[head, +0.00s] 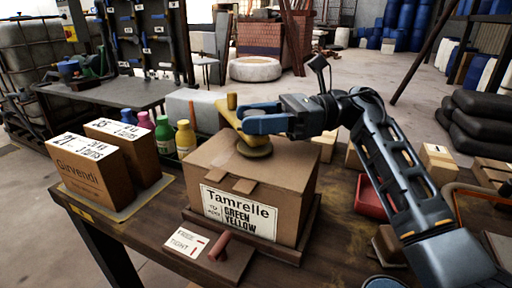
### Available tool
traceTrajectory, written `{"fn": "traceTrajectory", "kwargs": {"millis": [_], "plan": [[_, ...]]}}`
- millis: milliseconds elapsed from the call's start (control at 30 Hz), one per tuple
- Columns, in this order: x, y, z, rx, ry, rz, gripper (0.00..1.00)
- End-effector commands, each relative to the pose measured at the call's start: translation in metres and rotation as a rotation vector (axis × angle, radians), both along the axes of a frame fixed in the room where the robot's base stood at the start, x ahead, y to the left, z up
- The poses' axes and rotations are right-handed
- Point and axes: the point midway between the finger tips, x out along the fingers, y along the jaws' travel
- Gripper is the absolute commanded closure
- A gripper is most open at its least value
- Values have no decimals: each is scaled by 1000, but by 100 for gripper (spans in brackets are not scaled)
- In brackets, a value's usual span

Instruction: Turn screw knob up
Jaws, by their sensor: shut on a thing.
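My gripper (260,118), with blue fingers, is shut on the screw knob above the brown carton (212,170). The fingers hide most of the knob, so its turn cannot be told. A yellow bracket (232,132) with a short upright post stands at the left of my fingers. Below my gripper, a round olive-grey pad (255,148) sits at the top of the carton; whether it presses on it is unclear. A small wooden board (236,264) in front carries a FREE / TIGHT label (186,243) and a reddish peg (219,246).
Two small cartons (95,170) stand on a tray at the left. A red tray (371,198) lies under my forearm at the right, near small boxes (438,160). The wooden bench (160,215) is bare between the cartons.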

Motion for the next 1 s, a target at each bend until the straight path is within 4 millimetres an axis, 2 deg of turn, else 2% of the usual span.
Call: {"fn": "traceTrajectory", "kwargs": {"millis": [33, 500, 1000], "plan": [[1, 1, -12, -6, -2, 37, 82], [0, 1, -7, -5, 2, 322, 82], [0, 1, -3, -4, 2, 420, 82]]}}
